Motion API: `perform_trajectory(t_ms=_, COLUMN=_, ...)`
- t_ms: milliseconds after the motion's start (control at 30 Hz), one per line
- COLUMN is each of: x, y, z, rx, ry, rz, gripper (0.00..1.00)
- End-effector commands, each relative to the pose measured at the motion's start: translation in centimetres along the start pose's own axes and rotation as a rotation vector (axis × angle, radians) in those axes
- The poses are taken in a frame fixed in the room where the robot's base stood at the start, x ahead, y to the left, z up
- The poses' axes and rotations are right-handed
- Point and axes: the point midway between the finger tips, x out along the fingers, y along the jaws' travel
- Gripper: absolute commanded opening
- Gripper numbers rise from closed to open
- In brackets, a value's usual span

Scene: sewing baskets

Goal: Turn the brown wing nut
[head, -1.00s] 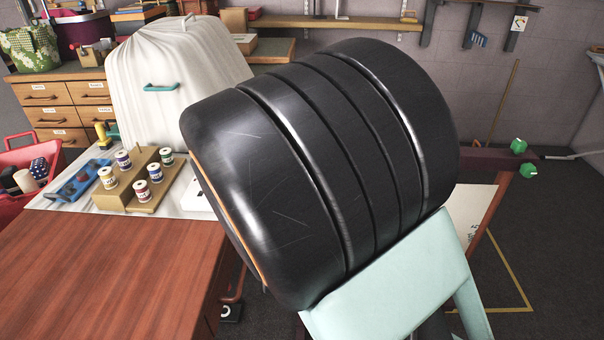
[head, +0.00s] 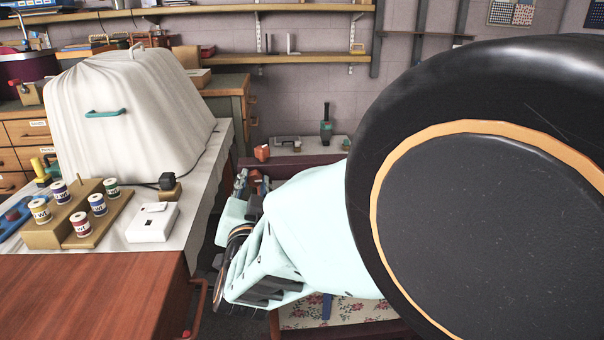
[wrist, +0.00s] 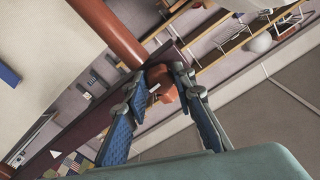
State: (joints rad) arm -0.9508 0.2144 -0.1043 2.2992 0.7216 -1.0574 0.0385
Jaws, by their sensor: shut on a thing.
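The brown wing nut (wrist: 160,84) is an orange-brown piece in the wrist view, between the tips of my gripper (wrist: 161,77). The two blue-padded fingers stand on either side of it, and the gripper is shut on it. The fingertips cover part of its sides. In the head view my gripper (head: 250,183) is small, beyond the pale arm link, near the dark red bench at the back. The wing nut cannot be made out clearly there.
A wooden table (head: 95,295) with thread spools, a white box (head: 152,222) and a cloth-covered machine (head: 130,110) stands at left. A flowered cushion (head: 335,310) lies below my arm. A thick reddish-brown bar (wrist: 108,30) runs close to the fingers in the wrist view.

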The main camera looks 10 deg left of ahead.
Motion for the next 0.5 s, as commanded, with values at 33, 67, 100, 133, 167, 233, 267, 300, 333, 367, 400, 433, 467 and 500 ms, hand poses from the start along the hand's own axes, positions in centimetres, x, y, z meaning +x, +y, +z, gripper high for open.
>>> perform_trajectory(t_ms=33, x=0.07, y=0.03, z=-0.05, rx=0.015, ry=0.004, rz=0.000, gripper=0.00)
perform_trajectory(t_ms=67, x=0.08, y=0.02, z=-0.08, rx=0.021, ry=0.004, rz=0.000, gripper=0.00)
perform_trajectory(t_ms=100, x=0.08, y=0.02, z=-0.12, rx=0.028, ry=0.004, rz=0.000, gripper=0.00)
perform_trajectory(t_ms=133, x=0.08, y=0.01, z=-0.14, rx=0.033, ry=0.004, rz=0.000, gripper=0.00)
perform_trajectory(t_ms=167, x=0.08, y=0.01, z=-0.16, rx=0.037, ry=0.004, rz=0.000, gripper=0.00)
perform_trajectory(t_ms=233, x=0.08, y=0.00, z=-0.18, rx=0.043, ry=0.004, rz=0.000, gripper=0.00)
perform_trajectory(t_ms=267, x=0.08, y=-0.01, z=-0.19, rx=0.045, ry=0.004, rz=0.000, gripper=0.00)
perform_trajectory(t_ms=300, x=0.08, y=-0.02, z=-0.19, rx=0.047, ry=0.004, rz=0.000, gripper=0.00)
perform_trajectory(t_ms=333, x=0.07, y=-0.03, z=-0.19, rx=0.047, ry=0.004, rz=0.000, gripper=0.00)
perform_trajectory(t_ms=367, x=0.07, y=-0.03, z=-0.20, rx=0.048, ry=0.004, rz=0.000, gripper=0.00)
perform_trajectory(t_ms=400, x=0.07, y=-0.04, z=-0.20, rx=0.048, ry=0.003, rz=0.000, gripper=0.00)
perform_trajectory(t_ms=433, x=0.07, y=-0.04, z=-0.20, rx=0.048, ry=0.003, rz=0.000, gripper=0.00)
perform_trajectory(t_ms=467, x=0.07, y=-0.04, z=-0.19, rx=0.047, ry=0.003, rz=0.000, gripper=0.00)
perform_trajectory(t_ms=500, x=0.07, y=-0.04, z=-0.19, rx=0.047, ry=0.003, rz=0.000, gripper=0.00)
